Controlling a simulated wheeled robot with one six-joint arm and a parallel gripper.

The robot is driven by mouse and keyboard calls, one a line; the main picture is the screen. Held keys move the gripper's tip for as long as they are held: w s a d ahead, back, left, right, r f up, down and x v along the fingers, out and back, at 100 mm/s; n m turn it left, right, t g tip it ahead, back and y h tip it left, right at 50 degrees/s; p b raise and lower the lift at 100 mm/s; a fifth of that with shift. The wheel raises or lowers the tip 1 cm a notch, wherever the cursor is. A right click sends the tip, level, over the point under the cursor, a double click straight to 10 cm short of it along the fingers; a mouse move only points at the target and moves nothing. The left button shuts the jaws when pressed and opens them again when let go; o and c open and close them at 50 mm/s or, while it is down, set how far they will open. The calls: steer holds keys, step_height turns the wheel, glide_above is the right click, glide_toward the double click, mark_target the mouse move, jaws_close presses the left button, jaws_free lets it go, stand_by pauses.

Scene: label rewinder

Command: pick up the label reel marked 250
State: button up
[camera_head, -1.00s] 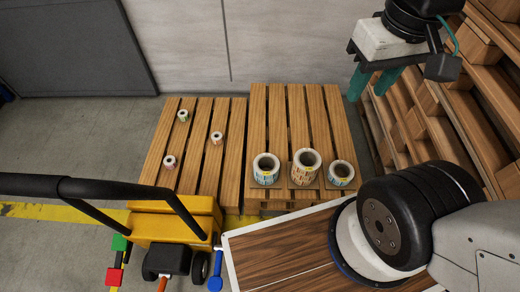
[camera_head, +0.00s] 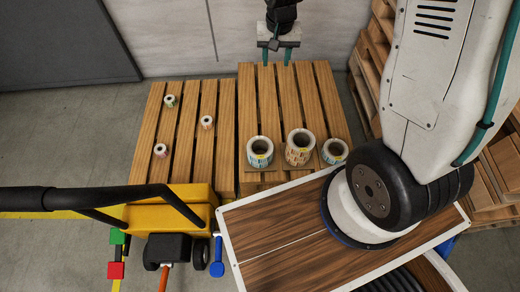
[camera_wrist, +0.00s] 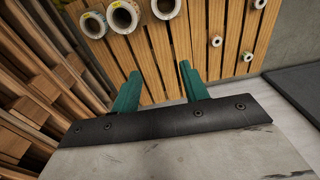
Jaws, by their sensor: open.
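Three large label reels stand in a row at the near end of the right pallet: a left one (camera_head: 260,152), a taller middle one (camera_head: 299,148) and a right one (camera_head: 335,151). Three small reels are spread on the left pallet: a far one (camera_head: 169,101), a middle one (camera_head: 207,122) and a near one (camera_head: 160,150). Their printed marks are too small to read, so I cannot tell which is 250. My gripper (camera_head: 276,62) is open and empty, above the far end of the right pallet. The wrist view shows the large reels (camera_wrist: 122,16) beyond its green fingers (camera_wrist: 159,72).
The right pallet (camera_head: 269,105) and left pallet (camera_head: 183,130) stand side by side before a pale wall (camera_head: 290,30). Stacked pallets (camera_head: 373,50) rise at the right. A yellow cart-like thing with a black handle (camera_head: 170,215) stands at the near left.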

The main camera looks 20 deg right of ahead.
step_height(320, 180, down, 20)
steer(key=w+m, duration=0.2)
steer(key=m, duration=0.1)
glide_above(271, 149)
steer(key=shift+g, duration=0.3)
step_height(271, 149, down, 21)
steer(key=shift+s+d+r, duration=0.1)
steer(key=shift+s+d, duration=0.05)
steer(key=f, duration=0.7)
steer(key=shift+a+f, duration=0.25)
steer(key=shift+f, duration=0.05)
jaws_close()
